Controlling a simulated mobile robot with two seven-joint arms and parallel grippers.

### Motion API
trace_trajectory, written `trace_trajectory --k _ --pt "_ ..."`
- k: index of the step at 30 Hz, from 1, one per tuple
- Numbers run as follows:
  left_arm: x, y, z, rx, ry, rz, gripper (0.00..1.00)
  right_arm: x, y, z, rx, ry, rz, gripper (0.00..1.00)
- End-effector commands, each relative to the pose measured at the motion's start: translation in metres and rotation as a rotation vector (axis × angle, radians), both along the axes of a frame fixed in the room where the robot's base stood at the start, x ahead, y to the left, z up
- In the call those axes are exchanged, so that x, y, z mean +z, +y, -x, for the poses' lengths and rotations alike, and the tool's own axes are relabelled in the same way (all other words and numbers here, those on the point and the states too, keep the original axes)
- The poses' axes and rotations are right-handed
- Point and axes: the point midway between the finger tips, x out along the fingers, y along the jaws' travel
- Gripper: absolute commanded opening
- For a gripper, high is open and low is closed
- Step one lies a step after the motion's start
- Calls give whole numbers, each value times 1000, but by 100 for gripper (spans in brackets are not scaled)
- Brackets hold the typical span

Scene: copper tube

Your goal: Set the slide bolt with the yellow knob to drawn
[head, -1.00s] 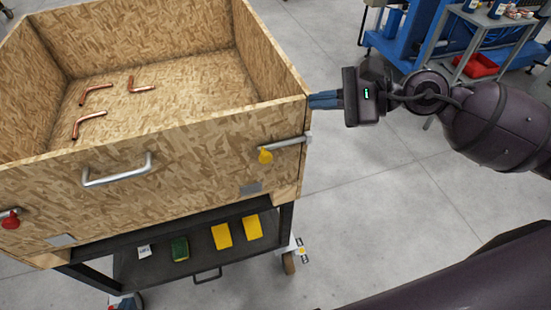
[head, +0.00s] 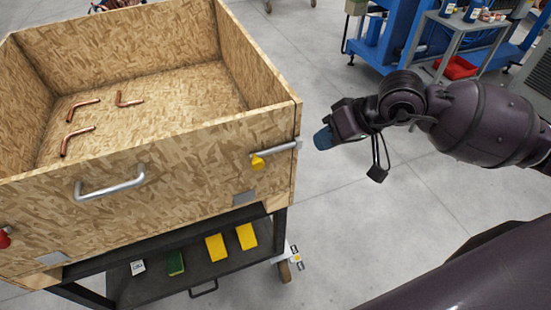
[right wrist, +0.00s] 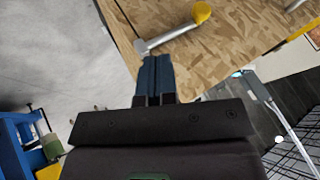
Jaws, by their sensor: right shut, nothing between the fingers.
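The slide bolt with the yellow knob (head: 257,162) is on the front of the wooden box (head: 205,170), near its right corner. Its metal rod (head: 280,149) reaches right to the corner edge. The knob also shows in the right wrist view (right wrist: 201,12), with the rod (right wrist: 168,38) running from it. My right gripper (head: 323,139) is shut and empty, to the right of the rod's end in the head view. In the right wrist view its blue fingers (right wrist: 155,68) are together, just below the rod in the picture; contact cannot be told. My left gripper is out of view.
A second bolt with a red knob (head: 4,238) is at the left front of the box. A metal handle (head: 110,188) sticks out between them. Several copper tubes (head: 80,135) lie inside. The floor (head: 375,215) right of the box is clear.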

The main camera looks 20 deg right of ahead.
Motion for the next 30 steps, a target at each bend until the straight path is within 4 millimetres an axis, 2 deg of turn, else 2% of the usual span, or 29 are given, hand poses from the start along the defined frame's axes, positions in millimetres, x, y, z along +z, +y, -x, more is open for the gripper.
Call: trace_trajectory --k 14,30 --pt "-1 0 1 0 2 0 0 -6 5 -3 1 0 -4 0" --pt "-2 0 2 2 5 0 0 -66 45 -34 -1 2 -6 0"
